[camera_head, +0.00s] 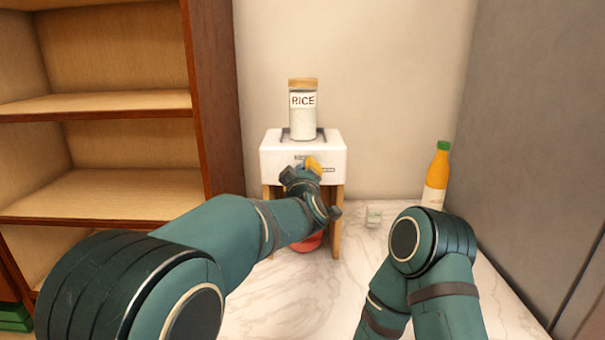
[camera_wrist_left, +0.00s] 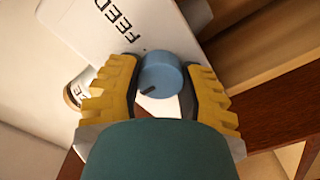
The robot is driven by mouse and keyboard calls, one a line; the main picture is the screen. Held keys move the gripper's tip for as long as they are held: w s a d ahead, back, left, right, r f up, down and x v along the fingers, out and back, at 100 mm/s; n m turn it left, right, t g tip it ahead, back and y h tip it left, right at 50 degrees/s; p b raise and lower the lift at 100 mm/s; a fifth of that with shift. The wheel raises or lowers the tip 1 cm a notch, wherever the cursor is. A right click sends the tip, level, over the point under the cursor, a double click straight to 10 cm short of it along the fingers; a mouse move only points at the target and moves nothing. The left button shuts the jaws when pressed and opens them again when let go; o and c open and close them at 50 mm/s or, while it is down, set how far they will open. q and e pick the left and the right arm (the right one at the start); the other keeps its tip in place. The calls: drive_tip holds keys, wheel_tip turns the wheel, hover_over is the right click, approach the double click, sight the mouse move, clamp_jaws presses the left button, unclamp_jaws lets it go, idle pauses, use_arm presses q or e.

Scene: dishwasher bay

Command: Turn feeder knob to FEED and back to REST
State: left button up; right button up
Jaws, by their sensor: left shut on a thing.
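The white feeder (camera_head: 275,150) stands on wooden legs, with a rice jar (camera_head: 303,121) upright on top. In the left wrist view the feeder's front panel (camera_wrist_left: 75,25) shows the word FEED. The round blue knob (camera_wrist_left: 160,72) is on this panel and has a dark pointer mark on its lower left side. My left gripper (camera_wrist_left: 162,90) is shut on the knob, with a yellow-padded finger on each side. In the head view my left gripper (camera_head: 308,165) is at the feeder's front and mostly covers the knob. My right gripper is out of view.
A red bowl (camera_head: 308,243) is partly hidden below the feeder. A small clear container (camera_head: 374,217) and an orange bottle with a green cap (camera_head: 438,176) stand to the right on the marble counter (camera_head: 290,300). Wooden shelves (camera_head: 110,105) stand at left, a grey panel (camera_head: 545,130) at right.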

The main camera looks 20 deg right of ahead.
use_arm(q)
drive_tip(key=shift+r, duration=0.15)
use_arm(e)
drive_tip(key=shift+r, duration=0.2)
use_arm(q)
drive_tip(key=m+p, duration=0.3)
drive_tip(key=shift+r, duration=0.2)
drive_tip(key=m+p, duration=0.3)
drive_tip(key=m, duration=0.1)
drive_tip(key=shift+r+m, duration=0.1)
drive_tip(key=shift+m, duration=0.3)
drive_tip(key=m+p, duration=0.3)
drive_tip(key=m, duration=0.2)
drive_tip(key=shift+d, duration=0.1)
drive_tip(key=shift+m+p, duration=0.8)
drive_tip(key=shift+m, duration=1.7)
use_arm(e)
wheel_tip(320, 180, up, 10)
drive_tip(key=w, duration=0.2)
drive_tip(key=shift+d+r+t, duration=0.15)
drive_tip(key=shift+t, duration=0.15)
use_arm(q)
drive_tip(key=shift+d, duration=0.1)
drive_tip(key=o, duration=1.2)
drive_tip(key=shift+c, duration=0.2)
drive_tip(key=shift+o, duration=0.2)
drive_tip(key=shift+f, duration=0.25)
